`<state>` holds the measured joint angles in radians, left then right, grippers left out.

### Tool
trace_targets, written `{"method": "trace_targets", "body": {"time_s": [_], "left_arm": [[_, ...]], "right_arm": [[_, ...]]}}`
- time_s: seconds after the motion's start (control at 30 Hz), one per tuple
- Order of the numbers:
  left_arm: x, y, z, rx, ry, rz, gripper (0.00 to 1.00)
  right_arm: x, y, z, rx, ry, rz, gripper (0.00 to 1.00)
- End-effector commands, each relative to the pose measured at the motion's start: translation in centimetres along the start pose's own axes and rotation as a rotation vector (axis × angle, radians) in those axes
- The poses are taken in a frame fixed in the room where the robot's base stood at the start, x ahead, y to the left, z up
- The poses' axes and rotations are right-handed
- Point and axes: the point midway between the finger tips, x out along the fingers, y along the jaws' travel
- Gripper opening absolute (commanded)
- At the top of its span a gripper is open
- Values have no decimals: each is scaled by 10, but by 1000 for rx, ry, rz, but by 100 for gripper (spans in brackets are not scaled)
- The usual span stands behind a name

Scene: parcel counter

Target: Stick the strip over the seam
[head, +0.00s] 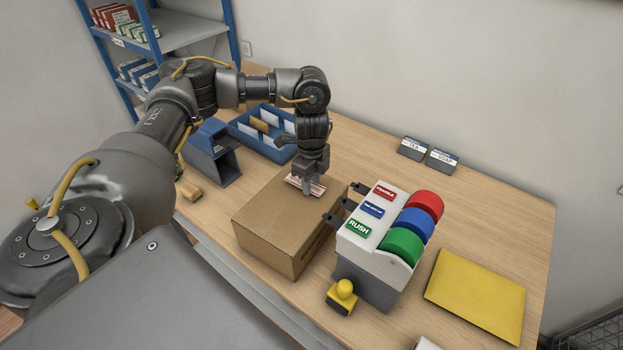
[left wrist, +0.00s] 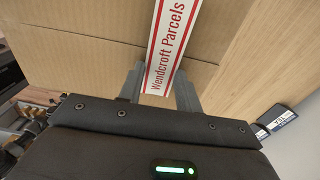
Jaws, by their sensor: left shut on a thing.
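A closed brown cardboard box (head: 265,235) stands on the counter in the middle of the head view. A white strip with red borders and the words "Wendcroft Parcels" (left wrist: 167,45) shows in the left wrist view; it also shows at the top of the box in the head view (head: 296,184). My left gripper (head: 307,190) points down over the box top and is shut on the near end of the strip. The seam (left wrist: 110,34) runs across the box top in the left wrist view, and the strip crosses its line. I cannot tell whether the strip touches the cardboard. My right gripper is not in view.
A tape dispenser (head: 366,262) with red, blue and green rolls stands close to the box's right. A yellow stamp (head: 342,297) and a yellow envelope (head: 475,296) lie nearby. A blue tray (head: 250,141) stands behind left.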

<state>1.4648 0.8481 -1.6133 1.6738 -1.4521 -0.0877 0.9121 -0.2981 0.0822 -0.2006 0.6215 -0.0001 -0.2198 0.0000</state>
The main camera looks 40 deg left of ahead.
Motion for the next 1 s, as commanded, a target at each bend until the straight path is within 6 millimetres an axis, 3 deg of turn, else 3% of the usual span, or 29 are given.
{"method": "trace_targets", "body": {"time_s": [0.43,0.47,0.63,1.0], "left_arm": [[5,0,0,0,0,-1,27],[5,0,0,0,0,-1,38],[5,0,0,0,0,-1,60],[2,0,0,0,0,-1,60]], "right_arm": [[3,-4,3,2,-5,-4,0],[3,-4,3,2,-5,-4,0],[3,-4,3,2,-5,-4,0],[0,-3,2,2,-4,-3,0]]}}
